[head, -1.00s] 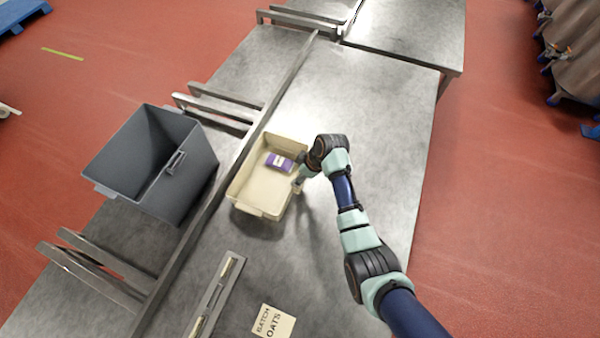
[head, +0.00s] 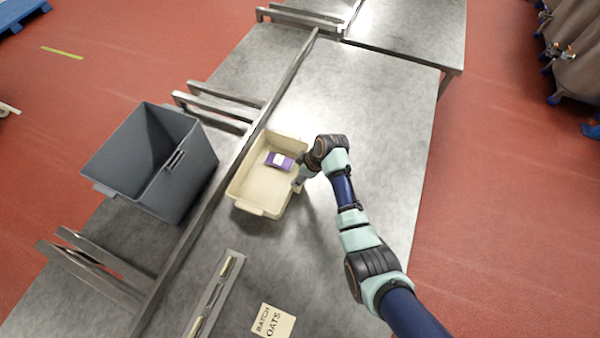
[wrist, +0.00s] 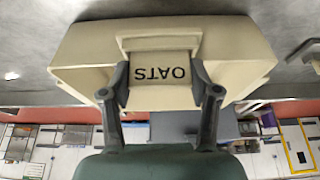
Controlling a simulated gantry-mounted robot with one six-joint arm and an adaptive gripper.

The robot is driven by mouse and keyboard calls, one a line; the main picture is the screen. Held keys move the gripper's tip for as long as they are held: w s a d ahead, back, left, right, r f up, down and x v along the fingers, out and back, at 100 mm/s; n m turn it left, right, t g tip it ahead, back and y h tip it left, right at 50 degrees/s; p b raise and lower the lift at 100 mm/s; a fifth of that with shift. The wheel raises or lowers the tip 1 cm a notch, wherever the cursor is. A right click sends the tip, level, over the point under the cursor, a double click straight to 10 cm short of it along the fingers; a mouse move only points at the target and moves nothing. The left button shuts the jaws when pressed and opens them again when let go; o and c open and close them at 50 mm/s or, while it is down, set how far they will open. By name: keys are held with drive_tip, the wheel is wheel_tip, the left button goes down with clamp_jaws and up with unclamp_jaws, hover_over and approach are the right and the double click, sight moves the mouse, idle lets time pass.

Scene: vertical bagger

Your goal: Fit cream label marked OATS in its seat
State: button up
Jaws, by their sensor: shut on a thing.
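The cream label marked OATS (wrist: 160,88) is between the two fingers of my gripper (wrist: 161,84) in the wrist view, its text upside down. My gripper is shut on it by its side edges. The label lies close against the outer wall of the cream bin (wrist: 80,50), just beside a raised cream seat (wrist: 160,42) on that wall. I cannot tell whether it is inside the seat or only in front of it. In the head view my gripper (head: 298,185) is at the right wall of the bin (head: 245,207), and the label is hidden there.
A purple packet (head: 279,160) lies inside the bin. A grey crate (head: 150,165) stands left beyond a metal rail (head: 215,185). A card reading BATCH OATS (head: 272,322) and a metal strip (head: 215,295) lie at the front. The metal table (head: 375,120) is clear to the right.

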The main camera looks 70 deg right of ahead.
drive_tip(key=shift+f, duration=0.4)
drive_tip(key=o, duration=1.4)
drive_tip(key=p+v, duration=0.7)
